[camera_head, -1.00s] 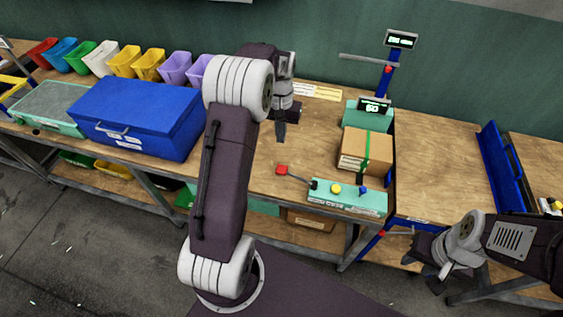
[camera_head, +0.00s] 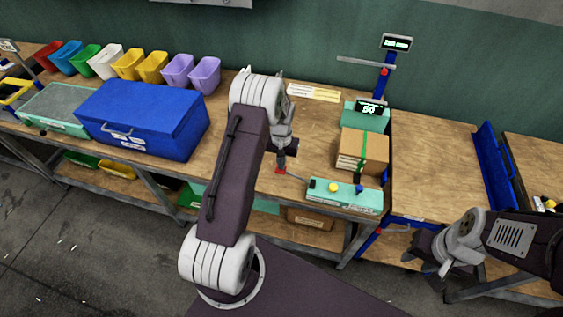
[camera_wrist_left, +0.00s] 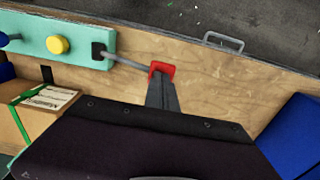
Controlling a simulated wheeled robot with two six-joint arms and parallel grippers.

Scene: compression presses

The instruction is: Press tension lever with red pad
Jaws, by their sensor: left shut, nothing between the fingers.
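The tension lever is a thin grey rod (camera_wrist_left: 124,62) with a red pad (camera_wrist_left: 167,67) at its free end. It comes out of the end of a teal control box (camera_head: 345,196) at the front of the bench. In the head view the red pad (camera_head: 281,171) shows just below my left gripper (camera_head: 281,163). My left gripper is shut and empty, its fingertips (camera_wrist_left: 161,78) over the pad in the left wrist view. Whether they touch it I cannot tell. My right gripper (camera_head: 437,262) hangs low at the right, away from the lever; its jaws are unclear.
The control box has a yellow button (camera_head: 333,188) and a blue knob (camera_head: 359,190). Behind it is a cardboard stack with a green strap (camera_head: 362,150) beside a display reading 50 (camera_head: 369,108). A blue case (camera_head: 140,120) lies left; colored bins (camera_head: 128,64) line the back.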

